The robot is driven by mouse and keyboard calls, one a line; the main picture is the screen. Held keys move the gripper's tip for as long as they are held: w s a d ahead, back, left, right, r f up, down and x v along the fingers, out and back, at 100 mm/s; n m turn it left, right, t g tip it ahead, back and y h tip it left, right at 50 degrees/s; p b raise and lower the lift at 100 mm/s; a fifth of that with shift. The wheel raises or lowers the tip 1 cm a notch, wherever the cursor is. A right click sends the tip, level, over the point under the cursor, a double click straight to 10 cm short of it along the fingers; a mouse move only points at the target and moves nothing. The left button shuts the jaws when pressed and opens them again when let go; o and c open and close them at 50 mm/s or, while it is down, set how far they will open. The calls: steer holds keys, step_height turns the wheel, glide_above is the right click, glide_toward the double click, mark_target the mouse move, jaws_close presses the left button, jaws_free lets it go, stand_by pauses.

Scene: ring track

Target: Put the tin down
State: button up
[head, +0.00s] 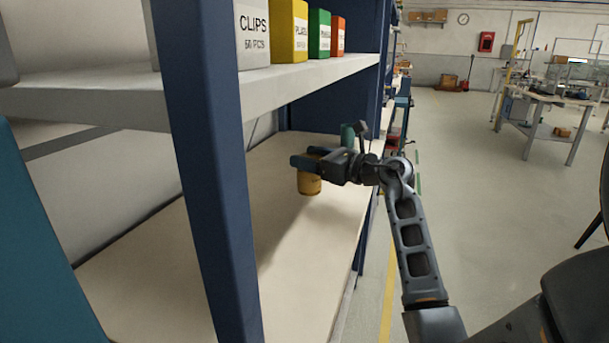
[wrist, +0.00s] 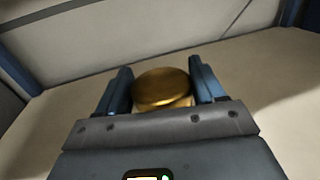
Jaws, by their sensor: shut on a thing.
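The tin (head: 309,184) is a small yellow-gold cylinder, upright at the lower shelf board in the head view. In the wrist view its round gold lid (wrist: 162,88) shows between the two blue fingers. My gripper (head: 305,164) is shut on the tin from the side, near its upper part; it also shows in the wrist view (wrist: 162,85). I cannot tell for sure whether the tin's base touches the board. The fingers and wrist hide part of its upper side.
The lower shelf board (head: 270,240) is bare around the tin. A blue upright (head: 212,170) stands in front at the left. The upper shelf (head: 120,98) carries several boxes, including a yellow one (head: 287,30). A green object (head: 348,135) stands behind my gripper.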

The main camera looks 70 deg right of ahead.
mark_target(305, 175)
steer(key=shift+w+a+f, duration=0.2)
steer(key=shift+w+f, duration=0.2)
steer(key=shift+w, duration=0.15)
steer(key=shift+f, duration=1.95)
steer(key=shift+f, duration=0.1)
steer(key=shift+f, duration=0.1)
steer(key=o, duration=1.2)
steer(key=shift+r, duration=0.2)
steer(key=s, duration=0.4)
steer(key=s+a+b, duration=0.1)
steer(key=s, duration=0.7)
steer(key=shift+a+b, duration=0.35)
